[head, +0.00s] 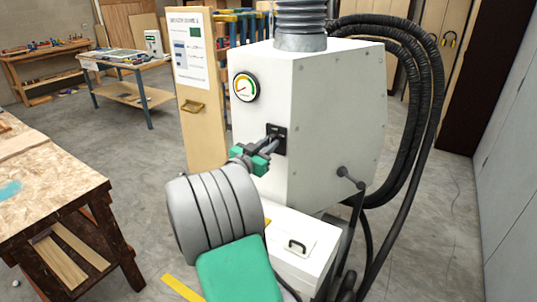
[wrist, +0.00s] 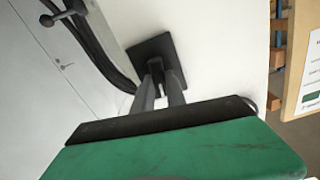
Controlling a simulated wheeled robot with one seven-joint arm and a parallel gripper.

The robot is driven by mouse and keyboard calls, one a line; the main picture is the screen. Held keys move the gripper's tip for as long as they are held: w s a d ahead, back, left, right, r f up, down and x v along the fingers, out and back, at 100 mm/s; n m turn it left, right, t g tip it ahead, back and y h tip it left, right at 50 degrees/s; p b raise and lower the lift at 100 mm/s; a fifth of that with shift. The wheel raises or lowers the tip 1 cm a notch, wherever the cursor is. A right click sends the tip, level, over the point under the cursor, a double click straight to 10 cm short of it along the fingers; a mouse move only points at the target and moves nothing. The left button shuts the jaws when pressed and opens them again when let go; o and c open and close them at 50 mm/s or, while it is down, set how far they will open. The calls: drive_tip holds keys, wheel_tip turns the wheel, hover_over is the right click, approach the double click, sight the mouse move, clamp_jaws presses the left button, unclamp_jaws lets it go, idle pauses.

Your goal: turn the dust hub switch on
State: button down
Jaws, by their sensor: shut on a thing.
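The dust hub (head: 330,120) is a white cabinet in the middle of the head view, with a round gauge (head: 245,87) on its front. Its switch (head: 276,137) has a black square plate below and right of the gauge. The plate also shows in the wrist view (wrist: 146,50). My gripper (head: 270,143) is at the plate, its two grey fingers closed on the switch lever. In the wrist view the fingers (wrist: 160,85) reach the plate and hide most of the lever, so its position cannot be told.
Black hoses (head: 425,110) hang at the hub's right side, and a lever with a ball knob (head: 343,172) sticks out below. A wooden board with a sign (head: 190,50) stands left of the hub. A workbench (head: 60,180) is at the left. Concrete floor lies between.

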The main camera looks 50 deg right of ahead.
drive_tip(key=m+b, duration=0.3)
drive_tip(key=b, duration=0.5)
drive_tip(key=m+b, duration=0.3)
drive_tip(key=b, duration=0.5)
drive_tip(key=m+b, duration=0.4)
drive_tip(key=b, duration=0.4)
drive_tip(key=shift+s+f, duration=0.3)
drive_tip(key=shift+f, duration=0.05)
drive_tip(key=shift+r+m+b, duration=0.15)
drive_tip(key=shift+m+b, duration=0.15)
drive_tip(key=shift+b, duration=0.1)
drive_tip(key=c, duration=1.4)
unclamp_jaws()
drive_tip(key=shift+o, duration=0.2)
drive_tip(key=a, duration=0.7)
drive_tip(key=shift+s+a, duration=0.35)
drive_tip(key=shift+a, duration=0.05)
